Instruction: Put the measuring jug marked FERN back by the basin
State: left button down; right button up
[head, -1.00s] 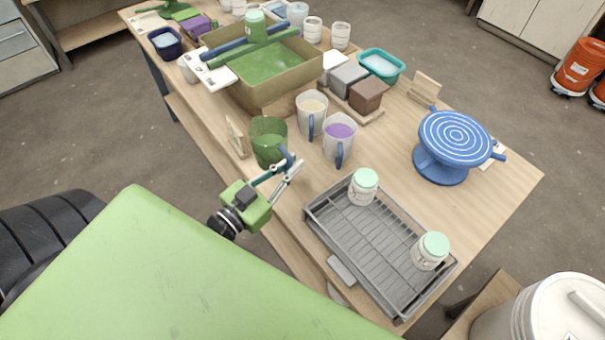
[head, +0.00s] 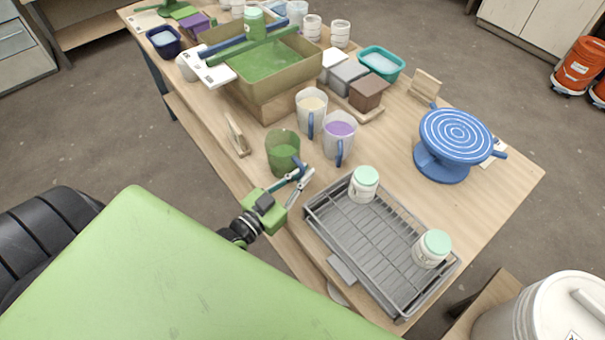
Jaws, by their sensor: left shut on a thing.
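A green jug (head: 280,153) with a blue handle shows at the near-left edge of the table; no lettering on it can be read. My left gripper (head: 302,174) is shut on this jug at its handle side. I cannot tell whether the jug's base touches the table. Two more jugs are behind and to the right of it: one with cream contents (head: 310,108) and one with purple contents (head: 338,130). The tan basin (head: 274,97) with green glaze stands farther back, with bars across its top. My right gripper is not in view.
A grey rack tray (head: 363,250) with two mint-lidded jars is just right of my gripper. A small wooden stand (head: 236,136) is left of the jug. A blue banding wheel (head: 455,140) stands at right. Some bare tabletop lies between the wheel and the tray.

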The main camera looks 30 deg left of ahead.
pick_arm(q)
jog(key=c, duration=2.6)
grip_release()
jog(key=shift+f, duration=0.15)
jog(key=o, duration=0.4)
jog(key=shift+o, duration=0.2)
jog(key=s+a+b, duration=0.1)
jog(key=s+a, duration=0.1)
jog(key=s, duration=0.9)
jog(key=shift+s+a+b, duration=0.15)
jog(key=shift+s+b, duration=0.15)
jog(key=shift+s, duration=0.1)
